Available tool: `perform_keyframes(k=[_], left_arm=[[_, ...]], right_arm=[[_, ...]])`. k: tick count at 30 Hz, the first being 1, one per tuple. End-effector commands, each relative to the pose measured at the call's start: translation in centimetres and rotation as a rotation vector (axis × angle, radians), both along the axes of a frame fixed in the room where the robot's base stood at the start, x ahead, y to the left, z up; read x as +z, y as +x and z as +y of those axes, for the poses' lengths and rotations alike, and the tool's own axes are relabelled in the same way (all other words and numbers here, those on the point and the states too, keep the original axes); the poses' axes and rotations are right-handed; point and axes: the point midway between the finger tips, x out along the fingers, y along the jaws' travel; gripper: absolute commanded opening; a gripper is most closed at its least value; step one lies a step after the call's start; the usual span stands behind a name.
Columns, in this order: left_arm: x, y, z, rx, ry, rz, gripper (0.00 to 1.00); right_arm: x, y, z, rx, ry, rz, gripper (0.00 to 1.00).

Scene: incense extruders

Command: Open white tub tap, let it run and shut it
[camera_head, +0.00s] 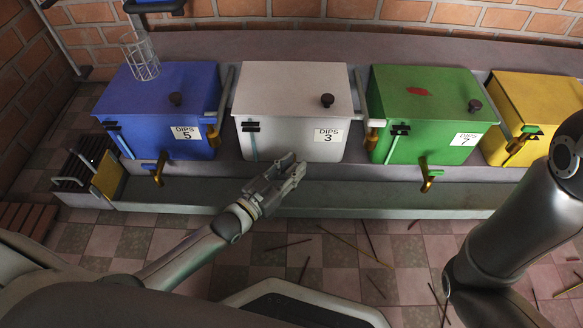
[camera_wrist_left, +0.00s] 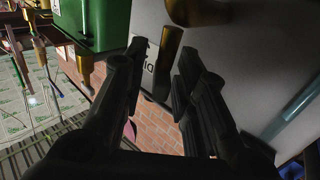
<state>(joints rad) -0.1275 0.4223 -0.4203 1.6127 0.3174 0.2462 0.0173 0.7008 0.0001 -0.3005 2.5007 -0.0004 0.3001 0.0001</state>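The white tub (camera_head: 292,95), marked DIPS 3, stands between the blue and green tubs. Its wall also fills the right of the left wrist view (camera_wrist_left: 270,75). Its tap is hidden behind my left gripper in the head view. In the left wrist view its brass tap lever (camera_wrist_left: 168,58) hangs down between the fingertips. My left gripper (camera_head: 295,166) is at the tub's lower front edge. In the left wrist view the gripper (camera_wrist_left: 162,62) has its dark fingers apart around the lever; contact is unclear. My right arm shows at the right, but its gripper does not.
The blue tub (camera_head: 160,100), green tub (camera_head: 420,105) and yellow tub (camera_head: 545,100) share the ledge. Brass taps of the blue (camera_head: 158,170) and green (camera_head: 430,174) tubs stick out in front. A trough (camera_head: 370,196) runs below. Sticks lie scattered on the tiled floor (camera_head: 340,250).

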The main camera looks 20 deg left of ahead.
Motion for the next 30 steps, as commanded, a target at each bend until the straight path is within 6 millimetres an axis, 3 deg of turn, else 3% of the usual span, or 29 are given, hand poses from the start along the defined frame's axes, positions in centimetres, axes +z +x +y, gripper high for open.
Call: perform_keyframes(k=[1, 5, 17, 30], left_arm=[[0.0, 0.0, 0.0, 0.0, 0.0, 0.0, 0.17], [0.0, 0.0, 0.0, 0.0, 0.0, 0.0, 0.0], [0.0, 0.0, 0.1, -0.031, 0.004, -0.002, 0.0], [-0.2, 0.2, 0.3, -0.301, 0.013, -0.003, 0.0]], right_arm=[[0.0, 0.0, 0.0, 0.0, 0.0, 0.0, 0.4], [0.0, 0.0, 0.0, 0.0, 0.0, 0.0, 0.4], [-0.2, 0.0, 0.0, 0.0, 0.0, 0.0, 0.4], [-1.7, 0.0, 0.0, 0.0, 0.0, 0.001, 0.4]])
